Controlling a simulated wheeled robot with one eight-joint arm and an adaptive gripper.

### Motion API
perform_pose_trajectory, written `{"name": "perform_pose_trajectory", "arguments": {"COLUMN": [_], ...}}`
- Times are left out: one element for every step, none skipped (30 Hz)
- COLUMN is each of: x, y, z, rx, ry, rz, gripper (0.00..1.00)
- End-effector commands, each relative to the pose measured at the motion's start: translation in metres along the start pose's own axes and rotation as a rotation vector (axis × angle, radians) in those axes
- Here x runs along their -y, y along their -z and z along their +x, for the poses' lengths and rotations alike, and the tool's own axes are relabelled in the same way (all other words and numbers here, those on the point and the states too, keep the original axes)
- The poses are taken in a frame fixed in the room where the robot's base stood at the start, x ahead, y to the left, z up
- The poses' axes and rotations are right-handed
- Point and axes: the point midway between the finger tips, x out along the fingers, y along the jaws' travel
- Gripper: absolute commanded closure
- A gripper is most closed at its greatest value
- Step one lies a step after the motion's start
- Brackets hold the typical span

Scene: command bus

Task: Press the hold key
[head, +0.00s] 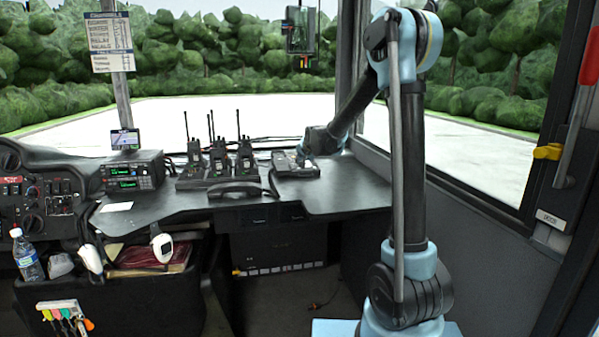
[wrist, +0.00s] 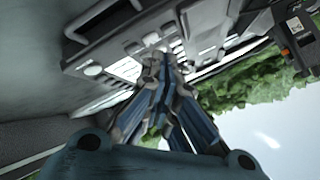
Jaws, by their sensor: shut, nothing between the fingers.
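A grey desk phone base (head: 293,168) with keys lies on the dark dashboard counter. It fills the upper middle of the wrist view (wrist: 108,52), tilted there. Several small keys (wrist: 150,38) and a round pale button (wrist: 92,70) show on its face. The labels are too blurred to read, so I cannot tell which is the hold key. My gripper (head: 303,155) is at the phone's right part in the head view. In the wrist view its fingers (wrist: 161,60) are together, empty, with the tips over or at the keys. They hide part of the key face; contact cannot be told.
A black handset (head: 240,189) lies on the counter left of the phone. Several handheld radios (head: 218,158) stand in chargers behind it. A radio unit (head: 133,172) sits further left. The windshield post rises behind; the counter's right end is clear.

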Motion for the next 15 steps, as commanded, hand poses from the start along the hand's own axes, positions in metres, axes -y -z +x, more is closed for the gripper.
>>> {"name": "perform_pose_trajectory", "arguments": {"x": [0.000,0.000,0.000,0.000,0.000,0.000,0.000,0.001,0.002,0.003,0.004,0.006,0.007,0.008,0.010], "y": [0.000,0.000,0.000,0.000,0.000,0.000,0.000,0.001,0.002,0.003,0.004,0.005,0.007,0.008,0.009], "z": [0.000,0.000,0.000,0.000,0.000,0.000,-0.001,-0.001,-0.003,-0.004,-0.006,-0.008,-0.010,-0.011,-0.014], "rx": [0.000,0.000,0.000,0.000,0.000,0.000,0.000,0.000,0.000,0.000,0.000,0.000,0.000,0.000,0.000], "ry": [0.000,0.000,0.000,0.000,0.000,0.000,0.000,0.000,0.000,0.000,0.000,0.000,0.000,0.000,0.000], "rz": [0.000,0.000,0.000,0.000,0.000,0.000,0.000,0.000,0.000,0.000,0.000,0.000,0.000,0.000,0.000], "gripper": [1.00,1.00,1.00,1.00,1.00,1.00,1.00,1.00,1.00,1.00,1.00,1.00,1.00,1.00,1.00]}}
